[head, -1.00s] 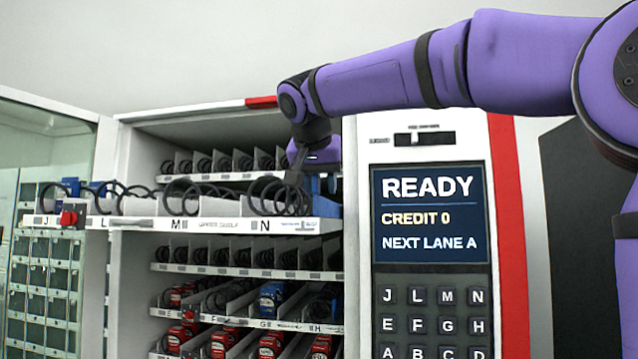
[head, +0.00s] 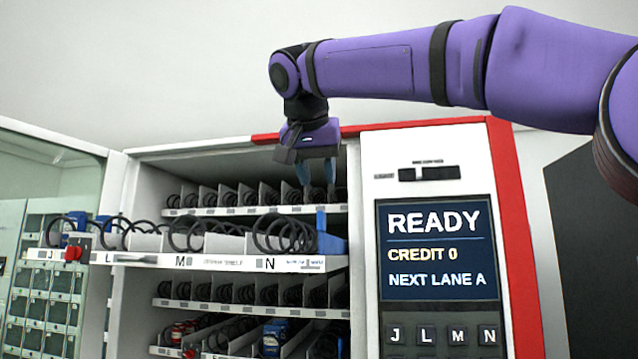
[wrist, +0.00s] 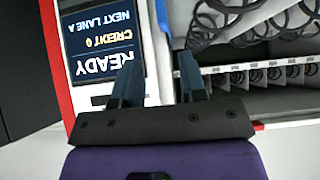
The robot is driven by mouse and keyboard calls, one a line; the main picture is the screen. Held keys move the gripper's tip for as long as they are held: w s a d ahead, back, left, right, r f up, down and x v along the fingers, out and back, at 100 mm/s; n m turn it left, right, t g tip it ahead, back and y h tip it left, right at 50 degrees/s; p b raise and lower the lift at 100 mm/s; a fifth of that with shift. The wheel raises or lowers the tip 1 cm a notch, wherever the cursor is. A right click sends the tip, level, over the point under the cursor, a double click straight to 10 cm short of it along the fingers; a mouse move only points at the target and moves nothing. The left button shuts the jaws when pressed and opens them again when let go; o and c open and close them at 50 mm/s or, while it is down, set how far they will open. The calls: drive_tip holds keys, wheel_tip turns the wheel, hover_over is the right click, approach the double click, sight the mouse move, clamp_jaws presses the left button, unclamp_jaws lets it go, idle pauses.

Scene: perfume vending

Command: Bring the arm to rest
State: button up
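My gripper (head: 317,172) hangs fingers down in front of the upper part of the vending cabinet, above the right end of the pulled-out tray (head: 215,261). In the wrist view my gripper (wrist: 160,78) has its two dark fingers apart, with nothing held between them. My purple arm reaches in from the right, above the cabinet's control panel. The tray carries labels J, L, M and N and large black coils. A blue piece (head: 331,240) stands at the tray's right end, below the fingers and apart from them.
The panel's screen (head: 435,250) reads READY, CREDIT 0, NEXT LANE A, with a keypad (head: 443,336) below. The glass door (head: 50,190) stands open at left. Fixed shelves (head: 250,302) with coils and boxes lie behind and below the tray.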

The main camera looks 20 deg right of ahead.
idle(0.5)
drive_tip(key=s+d+f+n+y, duration=0.1)
drive_tip(key=s+d+f+n, duration=0.1)
drive_tip(key=s+f, duration=0.5)
drive_tip(key=s+d+f+n+g+y, duration=0.1)
drive_tip(key=s+f, duration=0.6)
drive_tip(key=f, duration=1.1)
drive_tip(key=s+d+f+n+y, duration=0.3)
drive_tip(key=s+f, duration=0.4)
drive_tip(key=f, duration=0.5)
drive_tip(key=shift+d+f+n+g, duration=0.3)
drive_tip(key=shift+d+n+g, duration=0.1)
drive_tip(key=shift+d+n, duration=0.2)
